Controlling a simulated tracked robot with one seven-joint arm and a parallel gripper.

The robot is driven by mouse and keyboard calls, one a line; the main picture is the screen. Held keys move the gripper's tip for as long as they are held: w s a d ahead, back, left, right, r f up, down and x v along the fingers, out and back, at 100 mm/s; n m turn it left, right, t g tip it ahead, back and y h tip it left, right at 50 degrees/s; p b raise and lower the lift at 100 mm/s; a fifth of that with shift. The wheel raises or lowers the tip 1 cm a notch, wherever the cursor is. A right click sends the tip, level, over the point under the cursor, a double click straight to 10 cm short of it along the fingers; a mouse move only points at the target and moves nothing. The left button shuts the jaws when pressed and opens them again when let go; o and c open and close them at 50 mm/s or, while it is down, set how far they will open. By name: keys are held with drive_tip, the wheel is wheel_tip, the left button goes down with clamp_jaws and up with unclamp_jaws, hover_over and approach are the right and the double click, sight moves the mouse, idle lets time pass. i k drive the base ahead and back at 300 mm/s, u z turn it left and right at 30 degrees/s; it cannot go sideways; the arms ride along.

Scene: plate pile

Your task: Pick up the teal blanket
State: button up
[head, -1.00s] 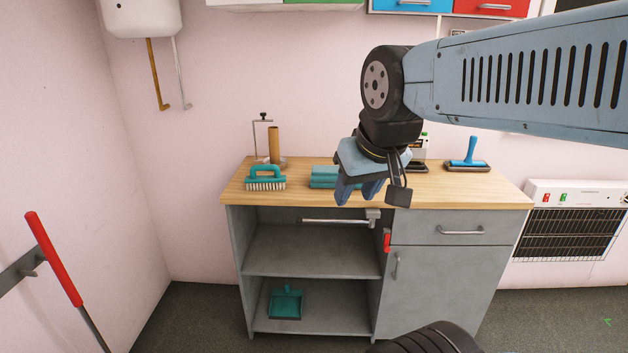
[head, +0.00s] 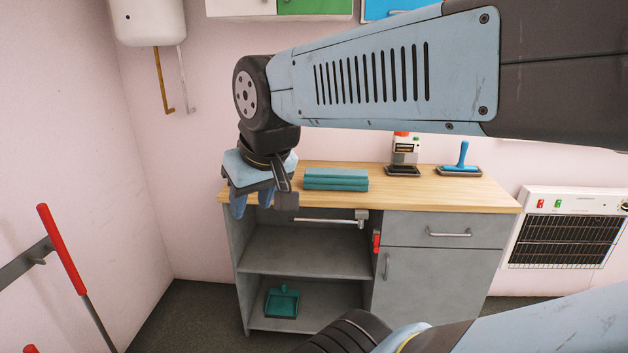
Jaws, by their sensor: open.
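The teal blanket (head: 336,180) lies folded in a flat stack on the wooden counter top, in the head view. It is in plain sight and nothing touches it. My gripper (head: 252,204) points down at the left end of the counter, to the left of the blanket and apart from it. Its jaws are open and I see nothing between them. How far it is above or in front of the counter edge I cannot tell.
The wooden counter (head: 430,190) is clear just right of the blanket. Behind stand a bottle (head: 404,150) and a blue-handled tool (head: 461,158). A teal dustpan (head: 282,302) sits on the lower shelf. A red-handled pole (head: 62,250) stands at left.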

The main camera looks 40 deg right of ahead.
sight(314, 178)
drive_tip(key=u, duration=0.15)
drive_tip(key=i, duration=1.4)
drive_tip(key=z, duration=1.65)
drive_tip(key=k, duration=0.85)
drive_tip(key=z, duration=0.15)
drive_tip(key=i, duration=0.6)
drive_tip(key=u, duration=0.05)
